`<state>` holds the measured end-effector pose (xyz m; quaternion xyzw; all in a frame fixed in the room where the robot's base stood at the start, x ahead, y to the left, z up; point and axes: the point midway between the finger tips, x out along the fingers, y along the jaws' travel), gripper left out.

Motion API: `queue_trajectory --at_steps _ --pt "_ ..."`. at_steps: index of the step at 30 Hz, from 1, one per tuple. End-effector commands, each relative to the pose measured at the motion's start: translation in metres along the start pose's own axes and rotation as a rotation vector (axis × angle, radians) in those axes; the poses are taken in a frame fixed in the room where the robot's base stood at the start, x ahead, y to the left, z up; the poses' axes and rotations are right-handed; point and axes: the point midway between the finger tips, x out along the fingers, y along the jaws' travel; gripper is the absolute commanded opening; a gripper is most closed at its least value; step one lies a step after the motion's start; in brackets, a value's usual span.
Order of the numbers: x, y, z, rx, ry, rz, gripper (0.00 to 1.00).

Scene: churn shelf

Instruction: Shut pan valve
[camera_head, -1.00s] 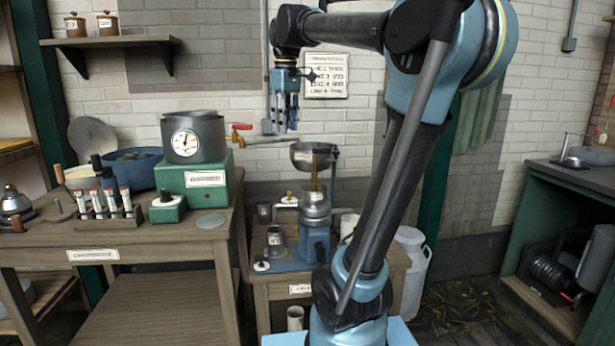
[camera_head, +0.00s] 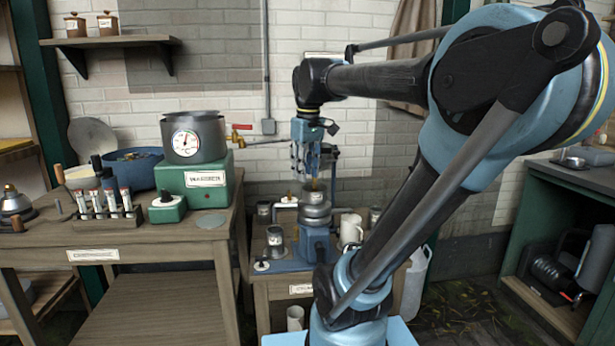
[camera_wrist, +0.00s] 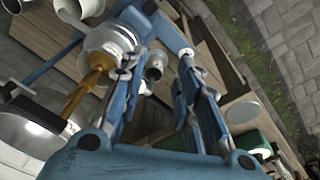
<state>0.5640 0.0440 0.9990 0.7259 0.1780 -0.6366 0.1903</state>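The dark round pan with a dial (camera_head: 195,137) sits on a green heater box. A red-handled brass tap (camera_head: 240,127) and thin spout extend from its right side. My gripper (camera_head: 308,160) hangs right of the spout, above the metal separator (camera_head: 315,211) on its blue stand. It covers the metal bowl there in the head view. The wrist view shows this bowl (camera_wrist: 28,135), an amber stream (camera_wrist: 90,92) and the separator (camera_wrist: 110,42). My gripper's fingers (camera_wrist: 160,85) are apart with nothing clearly between them. The bowl and stream lie to their left. Any valve under the bowl is not clear.
A wooden bench (camera_head: 150,235) at left holds a rack of tubes (camera_head: 108,205) and a blue basin (camera_head: 137,170). Metal cups and a pale mug (camera_head: 350,228) stand around the separator. A dark green cabinet (camera_head: 560,190) is at right.

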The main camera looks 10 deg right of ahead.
Motion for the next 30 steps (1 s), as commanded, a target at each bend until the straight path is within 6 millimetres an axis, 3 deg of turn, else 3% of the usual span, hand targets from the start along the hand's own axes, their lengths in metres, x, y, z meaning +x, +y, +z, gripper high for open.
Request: queue_trajectory --at_steps 7,20,23,30 --pt "0.013 -0.001 0.011 0.027 0.004 0.003 0.3" --pt "0.011 -0.001 0.01 0.025 0.004 0.003 0.3" --pt "-0.003 0.001 -0.003 0.004 0.0 0.0 0.3" --pt "-0.076 0.005 -0.069 -0.118 -0.022 -0.017 0.3"
